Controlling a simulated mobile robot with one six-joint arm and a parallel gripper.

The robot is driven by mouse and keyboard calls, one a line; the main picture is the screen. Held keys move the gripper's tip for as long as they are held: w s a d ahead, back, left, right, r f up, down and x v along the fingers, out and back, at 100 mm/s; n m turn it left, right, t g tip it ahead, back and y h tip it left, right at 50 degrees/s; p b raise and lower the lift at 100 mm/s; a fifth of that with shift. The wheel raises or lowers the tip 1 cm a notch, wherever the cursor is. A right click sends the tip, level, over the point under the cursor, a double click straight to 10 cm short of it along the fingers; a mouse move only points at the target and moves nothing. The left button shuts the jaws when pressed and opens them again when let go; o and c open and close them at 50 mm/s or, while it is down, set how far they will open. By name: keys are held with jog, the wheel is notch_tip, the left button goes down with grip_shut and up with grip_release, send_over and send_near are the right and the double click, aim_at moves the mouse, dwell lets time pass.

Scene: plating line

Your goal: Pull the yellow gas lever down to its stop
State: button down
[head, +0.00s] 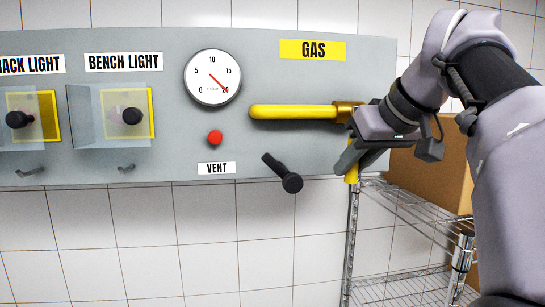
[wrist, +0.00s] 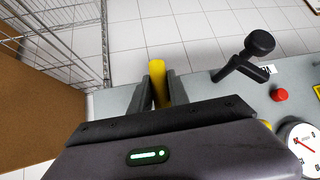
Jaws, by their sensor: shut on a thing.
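The yellow gas lever shows as a short yellow end (head: 352,174) below my gripper (head: 352,160), pointing down under the brass valve (head: 345,110). In the wrist view the lever (wrist: 157,75) stands between the two dark fingers of my gripper (wrist: 158,88), and its tip reaches past them. My gripper is shut on the lever. The gripper hides the lever's upper part and much of the area below the valve. A horizontal yellow pipe (head: 290,112) runs left from the valve, under the GAS label (head: 313,50).
Left of the lever, a black vent handle (head: 283,174) sticks out, with a red lamp (head: 215,138) and a gauge (head: 212,77) near it. Clear covers shield two switches farther left. A wire rack (head: 400,210) and cardboard box (head: 430,165) stand to the right.

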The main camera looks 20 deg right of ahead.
jog(key=shift+d+h, duration=0.25)
jog(key=shift+h, duration=0.05)
dwell(0.4)
jog(key=c, duration=1.3)
grip_release()
jog(key=shift+o, duration=0.2)
jog(key=p+v, duration=0.3)
jog(key=v, duration=1.4)
jog(key=shift+d+r, duration=0.15)
jog(key=shift+s, duration=0.15)
